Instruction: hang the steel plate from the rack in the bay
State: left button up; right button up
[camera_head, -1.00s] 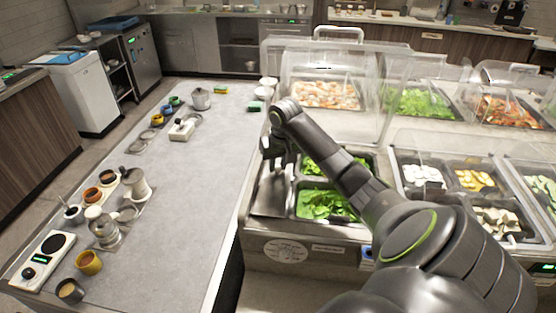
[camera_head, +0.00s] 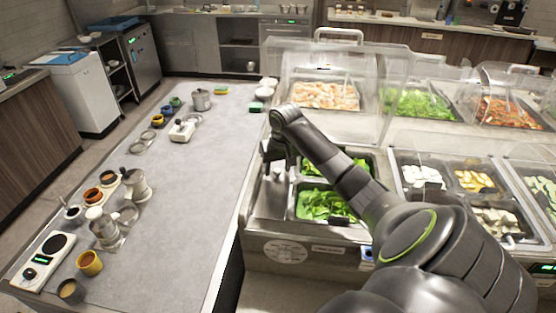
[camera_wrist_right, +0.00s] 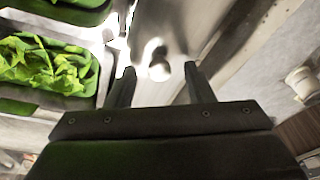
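A flat shiny steel surface (camera_head: 268,203) lies left of the green leaf wells at the counter's near left corner. In the right wrist view this steel (camera_wrist_right: 165,25) carries a pale round knob (camera_wrist_right: 159,70), and I cannot tell whether it is a loose plate or the bay's floor. My right gripper (camera_head: 274,160) is above this steel; in its wrist view the two fingers (camera_wrist_right: 162,80) are apart, with the knob showing between them. I cannot tell how far below the fingertips the knob is. No rack can be made out. My left gripper is out of view.
Green leaf wells (camera_head: 325,204) lie just right of the steel. Clear sneeze guards (camera_head: 325,85) stand behind. The long grey table (camera_head: 180,215) at left holds cups, pots and a scale (camera_head: 45,258); its right side is mostly clear.

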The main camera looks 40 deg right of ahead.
jog(key=s+r+p, duration=0.3)
jog(key=r, duration=1.4)
jog(key=shift+s+a, duration=0.15)
jog(key=shift+a, duration=0.25)
